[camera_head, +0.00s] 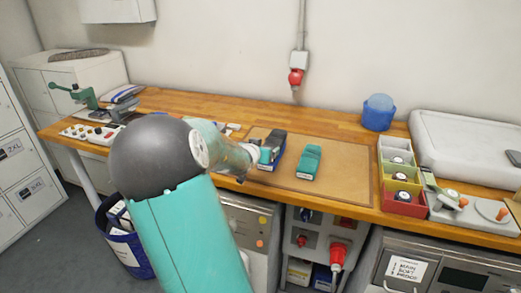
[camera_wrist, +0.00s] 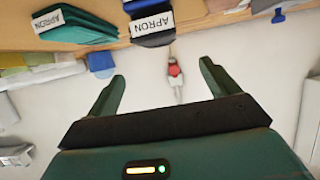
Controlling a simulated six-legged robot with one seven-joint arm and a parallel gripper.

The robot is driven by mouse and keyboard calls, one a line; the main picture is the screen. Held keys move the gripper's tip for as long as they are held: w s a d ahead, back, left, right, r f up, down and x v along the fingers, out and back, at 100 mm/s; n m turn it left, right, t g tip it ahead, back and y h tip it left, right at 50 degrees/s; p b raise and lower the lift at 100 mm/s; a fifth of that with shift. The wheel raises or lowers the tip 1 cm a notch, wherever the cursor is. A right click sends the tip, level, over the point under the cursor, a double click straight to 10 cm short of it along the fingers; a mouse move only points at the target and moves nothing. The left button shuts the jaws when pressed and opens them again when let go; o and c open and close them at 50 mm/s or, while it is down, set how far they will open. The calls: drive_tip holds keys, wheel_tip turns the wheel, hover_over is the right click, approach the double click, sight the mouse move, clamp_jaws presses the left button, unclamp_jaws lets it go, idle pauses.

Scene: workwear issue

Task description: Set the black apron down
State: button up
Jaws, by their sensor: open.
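The black apron is a dark folded bundle with a white APRON label. In the wrist view the black apron (camera_wrist: 150,37) lies at the upper middle, just beyond my fingertips and apart from them. In the head view the black apron (camera_head: 277,137) sits at the left part of the tan mat, partly hidden by my arm's end. My gripper (camera_wrist: 162,72) is open, with nothing between its two green fingers. A green folded apron (camera_head: 310,162) with its own APRON label lies to the right on the mat; it also shows in the wrist view (camera_wrist: 80,27).
The wooden bench (camera_head: 337,120) runs along the wall. Stacked coloured bins (camera_head: 404,205), a blue tub (camera_head: 378,113) and a white case (camera_head: 465,140) stand to the right. The tan mat (camera_head: 350,165) has bare room right of the green apron.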

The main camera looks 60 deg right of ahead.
drive_tip(key=shift+s+a+r, duration=0.1)
drive_tip(key=shift+a+r, duration=0.1)
drive_tip(key=shift+a, duration=0.3)
drive_tip(key=w+a+r+n+t+y, duration=0.1)
drive_tip(key=w+a+n+t+y, duration=0.4)
drive_tip(key=a, duration=0.8)
drive_tip(key=w+a+r+n+t+y, duration=0.1)
drive_tip(key=w+a+y, duration=0.2)
drive_tip(key=w+a, duration=0.7)
drive_tip(key=s+a+r+n+y, duration=0.2)
drive_tip(key=a+y, duration=0.1)
drive_tip(key=a, duration=0.7)
drive_tip(key=s+a+r+n+y, duration=0.2)
drive_tip(key=s+a+n, duration=0.1)
drive_tip(key=a, duration=0.6)
drive_tip(key=s+a+n+g, duration=0.2)
drive_tip(key=s+a+n, duration=0.3)
drive_tip(key=s+a, duration=0.8)
drive_tip(key=shift+a+r+g, duration=0.15)
drive_tip(key=shift+r+g, duration=0.1)
drive_tip(key=shift+g, duration=0.05)
